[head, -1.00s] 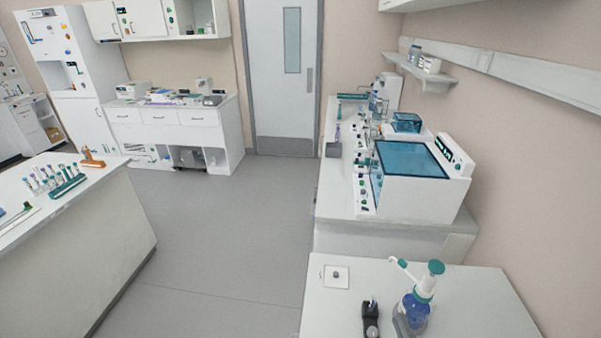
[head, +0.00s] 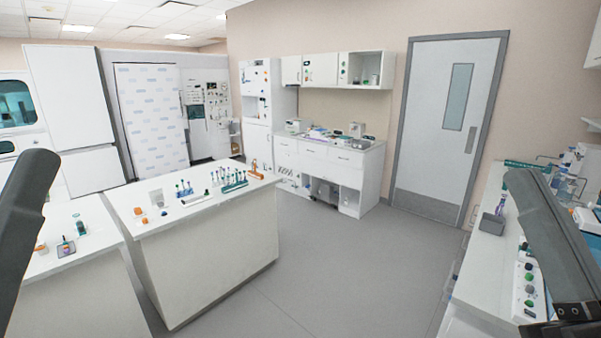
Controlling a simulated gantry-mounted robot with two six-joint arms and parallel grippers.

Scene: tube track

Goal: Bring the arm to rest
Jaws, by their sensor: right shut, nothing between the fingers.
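My right arm comes in at the lower right, and my right gripper (head: 570,322) is at the bottom right corner, partly cut off by the frame. It is shut and empty, in front of the right-hand bench. A dark link of my left arm shows along the left edge. My left gripper is out of view.
A white island bench (head: 200,228) with tube racks and small items stands left of centre. A right-hand bench (head: 487,250) carries bottles and devices. A door (head: 440,130) and a drawer cabinet (head: 328,158) stand at the back. The grey floor (head: 345,265) between is clear.

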